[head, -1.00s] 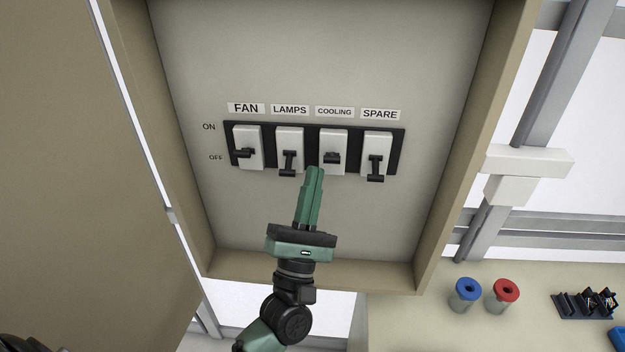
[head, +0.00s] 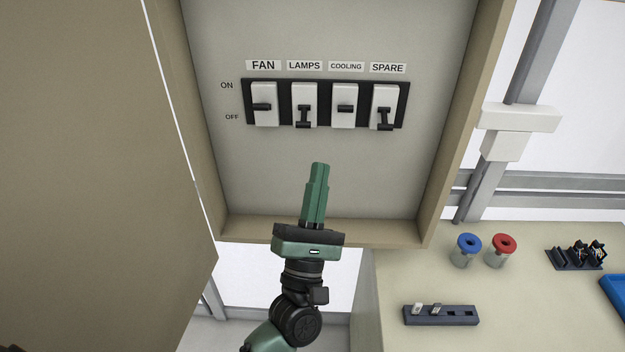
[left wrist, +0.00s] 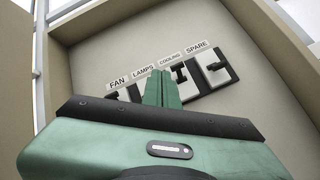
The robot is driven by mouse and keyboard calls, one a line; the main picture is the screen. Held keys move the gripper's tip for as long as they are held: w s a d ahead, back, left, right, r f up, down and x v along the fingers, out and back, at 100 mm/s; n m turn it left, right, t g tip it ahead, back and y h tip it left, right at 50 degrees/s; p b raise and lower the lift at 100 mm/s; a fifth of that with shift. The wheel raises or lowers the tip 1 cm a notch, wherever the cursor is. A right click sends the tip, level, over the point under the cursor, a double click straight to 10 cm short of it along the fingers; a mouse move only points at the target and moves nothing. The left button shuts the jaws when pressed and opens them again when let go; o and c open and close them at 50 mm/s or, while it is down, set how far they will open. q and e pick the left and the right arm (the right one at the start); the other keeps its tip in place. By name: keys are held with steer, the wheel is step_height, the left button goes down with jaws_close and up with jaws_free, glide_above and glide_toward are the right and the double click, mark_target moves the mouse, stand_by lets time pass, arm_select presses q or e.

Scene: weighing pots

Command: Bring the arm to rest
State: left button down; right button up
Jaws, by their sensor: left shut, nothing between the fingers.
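My left gripper (head: 319,168) is shut and empty, with its green fingers together and pointing up. In the head view it shows below the switch row (head: 324,104), in front of the lower part of the cabinet (head: 430,205). In the left wrist view the shut fingers (left wrist: 162,75) overlap part of the switch row. The FAN switch (head: 265,106) and COOLING switch (head: 344,107) have their levers higher than the LAMPS switch (head: 304,108) and SPARE switch (head: 385,109), whose levers point down. My right gripper is not in view.
The open cabinet door (head: 110,150) fills the left. At the lower right, a worktop (head: 400,275) holds a blue-topped jar (head: 466,252), a red-topped jar (head: 501,252), a dark slotted rack (head: 441,315) and a blue tray (head: 615,296). A grey post (head: 540,60) stands behind.

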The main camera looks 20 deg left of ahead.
arm_select(q)
steer(key=shift+w+f, duration=0.1)
steer(key=shift+w, duration=0.05)
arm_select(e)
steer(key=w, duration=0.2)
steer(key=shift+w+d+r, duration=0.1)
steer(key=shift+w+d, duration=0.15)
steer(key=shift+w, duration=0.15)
